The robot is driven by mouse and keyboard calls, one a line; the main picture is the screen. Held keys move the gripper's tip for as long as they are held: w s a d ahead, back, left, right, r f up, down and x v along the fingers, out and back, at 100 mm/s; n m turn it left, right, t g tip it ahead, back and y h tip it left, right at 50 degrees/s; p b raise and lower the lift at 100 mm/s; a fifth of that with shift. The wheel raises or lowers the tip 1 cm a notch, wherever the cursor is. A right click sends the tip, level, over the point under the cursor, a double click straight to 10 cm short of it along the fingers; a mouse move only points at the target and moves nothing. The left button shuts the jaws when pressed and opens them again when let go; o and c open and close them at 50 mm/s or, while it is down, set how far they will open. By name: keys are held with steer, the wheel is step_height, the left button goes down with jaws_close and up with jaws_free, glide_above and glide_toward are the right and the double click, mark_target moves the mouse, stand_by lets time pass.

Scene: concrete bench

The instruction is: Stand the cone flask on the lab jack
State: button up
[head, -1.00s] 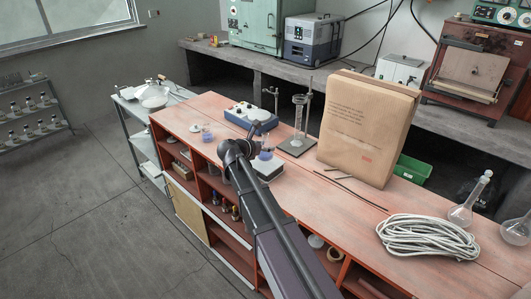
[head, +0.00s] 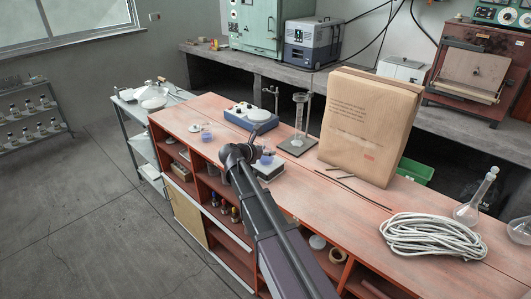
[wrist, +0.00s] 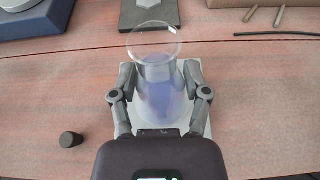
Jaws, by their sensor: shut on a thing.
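The cone flask (wrist: 160,85) is clear glass with bluish-purple liquid and looks upright. My gripper (wrist: 160,92) is shut on it, a finger on each side. The lab jack's pale square top (wrist: 196,128) shows beneath and around the flask in the wrist view. I cannot tell whether the flask's base touches it. In the head view the flask (head: 266,160) is partly hidden by my gripper (head: 250,156), and the lab jack (head: 270,173) shows just under it, on the red bench.
A blue-based instrument (head: 250,117) and a stand with a glass cylinder (head: 299,125) are behind. A large brown paper package (head: 368,125) and coiled rope (head: 432,236) lie to the right. A small dark stopper (wrist: 70,139) is left of the jack. A small beaker (head: 206,134) stands farther left.

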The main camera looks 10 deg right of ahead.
steer(key=o, duration=1.3)
steer(key=shift+s+a+r+p, duration=0.3)
steer(key=shift+s+a, duration=0.1)
steer(key=shift+a, duration=0.05)
steer(key=p+v, duration=0.4)
steer(key=v, duration=0.6)
steer(key=shift+s+a+r, duration=0.1)
steer(key=shift+s+a, duration=0.05)
steer(key=shift+a, duration=0.2)
steer(key=shift+d, duration=0.1)
